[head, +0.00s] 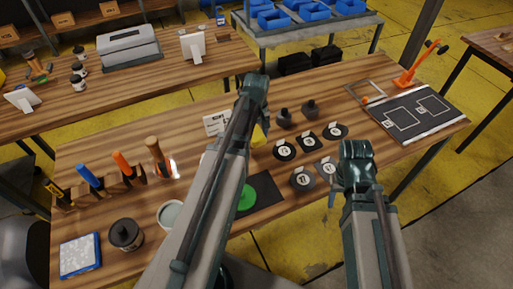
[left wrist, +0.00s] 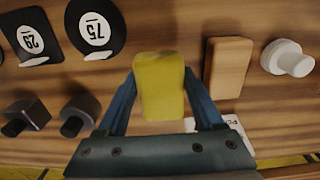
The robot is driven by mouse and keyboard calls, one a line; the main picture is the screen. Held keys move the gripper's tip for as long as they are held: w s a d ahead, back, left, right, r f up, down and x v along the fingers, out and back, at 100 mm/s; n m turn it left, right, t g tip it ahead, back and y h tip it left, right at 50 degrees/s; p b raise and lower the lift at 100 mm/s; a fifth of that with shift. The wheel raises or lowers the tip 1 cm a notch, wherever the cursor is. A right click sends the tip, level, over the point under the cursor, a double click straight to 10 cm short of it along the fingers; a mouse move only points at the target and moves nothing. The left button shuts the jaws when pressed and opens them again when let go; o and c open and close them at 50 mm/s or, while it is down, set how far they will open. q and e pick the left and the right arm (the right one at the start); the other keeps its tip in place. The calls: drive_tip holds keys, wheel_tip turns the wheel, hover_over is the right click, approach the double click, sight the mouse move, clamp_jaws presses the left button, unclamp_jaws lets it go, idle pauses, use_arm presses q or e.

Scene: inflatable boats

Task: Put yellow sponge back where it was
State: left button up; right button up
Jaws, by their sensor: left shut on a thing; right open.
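The yellow sponge (left wrist: 158,85) is a small block between the two fingers of my left gripper (left wrist: 160,100), which is shut on it. My right gripper (head: 345,180) is open and empty over the table's front right.
Two dark knobbed pieces (head: 284,118) and several numbered black patches (head: 302,179) lie right of the sponge. A black mat (head: 266,190) with a green disc is in front. Tools in a wooden rack (head: 125,183) stand left. A dark board (head: 417,112) lies far right.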

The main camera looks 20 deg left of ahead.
use_arm(q)
drive_tip(key=shift+f, duration=0.1)
wheel_tip(320, 180, down, 4)
drive_tip(key=b, duration=0.3)
drive_tip(key=shift+r+b, duration=0.25)
drive_tip(key=shift+b, duration=0.05)
drive_tip(key=shift+f, duration=0.15)
drive_tip(key=o, duration=1.2)
